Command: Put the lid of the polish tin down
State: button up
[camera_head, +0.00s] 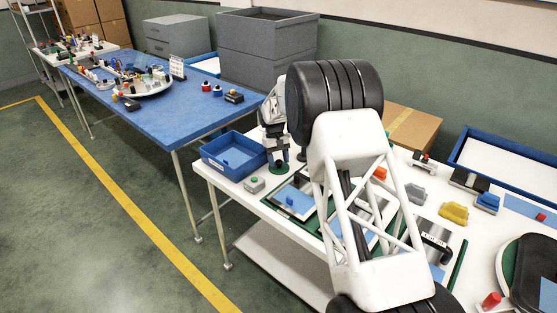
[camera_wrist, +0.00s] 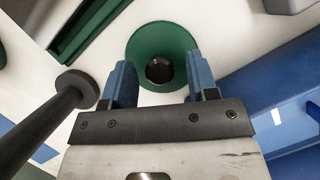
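A green round disc with a dark round knob or hole at its middle lies on the white table; I take it for part of the polish tin (camera_wrist: 148,42). It also shows in the head view (camera_head: 278,169), partly hidden by my gripper. I cannot tell whether it is the lid alone or the lid on its tin. My gripper (camera_wrist: 161,88) is above it, pointing down, its blue fingers apart on either side of the dark centre. Nothing shows held between them. In the head view my gripper (camera_head: 278,156) is just over the disc.
A blue bin (camera_head: 222,161) is left of the disc. A grey box with a green button (camera_head: 254,185) is in front. A dark rod with a round end (camera_wrist: 72,88) stands close left of my fingers. Green-framed panels (camera_head: 270,198) are nearby.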

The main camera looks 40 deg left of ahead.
jog(key=shift+r, duration=0.15)
jog(key=shift+r, duration=0.6)
jog(key=v, duration=1.1)
jog(key=shift+a+r, duration=0.25)
jog(key=shift+w, duration=0.1)
